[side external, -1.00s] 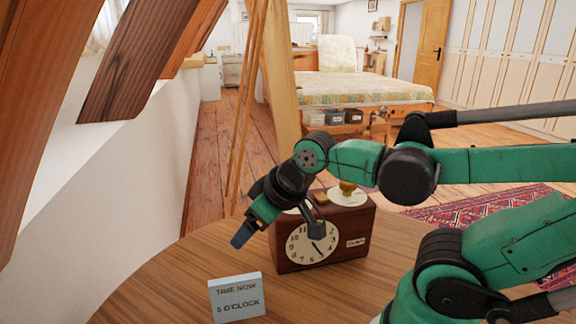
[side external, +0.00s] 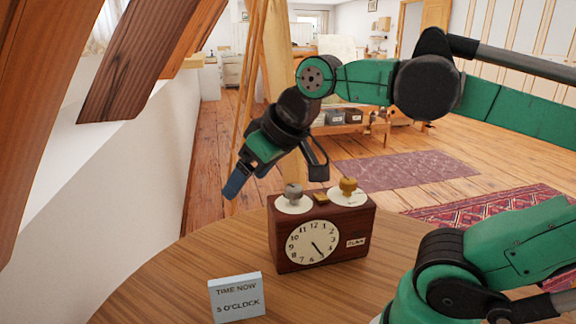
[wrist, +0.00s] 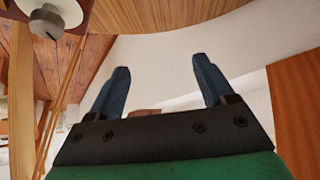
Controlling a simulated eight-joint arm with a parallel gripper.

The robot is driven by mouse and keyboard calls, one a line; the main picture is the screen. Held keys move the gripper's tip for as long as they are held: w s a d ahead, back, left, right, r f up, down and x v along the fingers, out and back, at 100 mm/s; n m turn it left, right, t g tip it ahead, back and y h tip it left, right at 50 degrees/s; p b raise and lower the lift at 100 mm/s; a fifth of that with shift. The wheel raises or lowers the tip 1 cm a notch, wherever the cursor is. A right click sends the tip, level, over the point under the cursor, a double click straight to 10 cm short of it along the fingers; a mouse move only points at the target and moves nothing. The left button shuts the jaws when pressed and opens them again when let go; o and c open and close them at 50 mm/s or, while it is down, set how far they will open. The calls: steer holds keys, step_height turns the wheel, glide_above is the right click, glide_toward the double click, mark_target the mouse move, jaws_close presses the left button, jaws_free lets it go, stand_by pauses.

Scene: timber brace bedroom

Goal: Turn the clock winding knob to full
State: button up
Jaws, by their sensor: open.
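The brown wooden clock (side external: 335,255) stands on the round table with its white dial (side external: 313,241) facing the camera. On its top are a grey knob (side external: 293,193) on a white disc at the left and a gold knob (side external: 348,187) on a white disc at the right. The grey knob also shows at the upper left of the wrist view (wrist: 47,20). My gripper (side external: 275,178) is open and empty, above and to the left of the clock, apart from both knobs. In the wrist view its two blue fingers (wrist: 160,85) are spread wide.
A light blue card (side external: 237,297) reading "TIME NOW 5 O'CLOCK" stands at the table's front, left of the clock. The wooden table (side external: 170,280) is otherwise clear. A sloped white wall and timber beam (side external: 140,60) rise at the left.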

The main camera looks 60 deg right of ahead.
step_height(320, 180, up, 4)
steer(key=d, duration=0.1)
steer(key=m+g, duration=0.5)
steer(key=g, duration=0.2)
glide_above(349, 180)
step_height(349, 180, down, 5)
steer(key=shift+r, duration=0.1)
steer(key=shift+f, duration=3.25)
jaws_close()
